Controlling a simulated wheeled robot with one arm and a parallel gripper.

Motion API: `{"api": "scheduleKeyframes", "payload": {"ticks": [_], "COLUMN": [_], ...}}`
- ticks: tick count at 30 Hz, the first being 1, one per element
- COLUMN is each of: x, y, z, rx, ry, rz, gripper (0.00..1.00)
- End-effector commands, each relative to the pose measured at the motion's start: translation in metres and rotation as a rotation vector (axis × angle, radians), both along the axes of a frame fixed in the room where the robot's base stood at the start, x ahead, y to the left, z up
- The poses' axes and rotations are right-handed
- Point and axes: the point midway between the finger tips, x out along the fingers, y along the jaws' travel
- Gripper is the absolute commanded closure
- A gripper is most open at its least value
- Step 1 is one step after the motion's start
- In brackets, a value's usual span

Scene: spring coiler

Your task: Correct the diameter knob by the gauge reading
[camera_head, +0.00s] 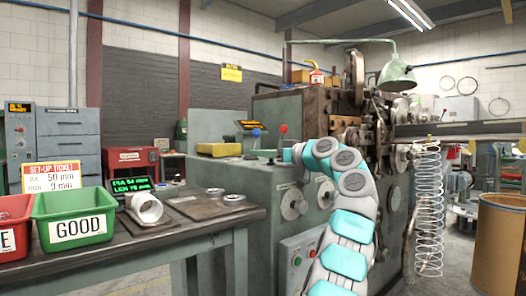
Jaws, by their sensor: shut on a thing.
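The gauge display (133,184) on the bench shows green text, seemingly DIA 54 mm and a length line too small to read surely. The set-up ticket (52,176) reads about 50 mm and 9 mm. Two round grey knobs, a left one (293,201) and a right one (325,193), are on the green coiler front (270,207); their labels are unreadable. My gripper (271,158) is at the left end of my bent arm, above the left knob and apart from both visible knobs. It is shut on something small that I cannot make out.
The bench (190,238) holds a green GOOD bin (75,230), a red bin (14,212) and a white cylinder (146,208). A red-balled lever (283,129) stands behind my gripper. A wire spring (429,210) hangs right, beside a brown drum (498,245).

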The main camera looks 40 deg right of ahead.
Motion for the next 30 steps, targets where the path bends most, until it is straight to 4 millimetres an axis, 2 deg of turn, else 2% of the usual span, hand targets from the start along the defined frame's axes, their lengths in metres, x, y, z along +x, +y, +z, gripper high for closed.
{"api": "scheduleKeyframes", "payload": {"ticks": [2,3,10,22,30], "x": [0.0,0.0,0.0,-0.005,-0.039], "y": [0.0,0.0,0.0,-0.001,-0.011], "z": [0.0,0.0,0.0,0.0,-0.001], "rx": [0.0,0.0,0.0,-0.001,0.0], "ry": [0.0,0.0,0.0,0.0,-0.002], "rz": [-0.001,-0.001,-0.001,-0.001,-0.002], "gripper": [1.0,0.51,0.25,0.23,0.23]}}
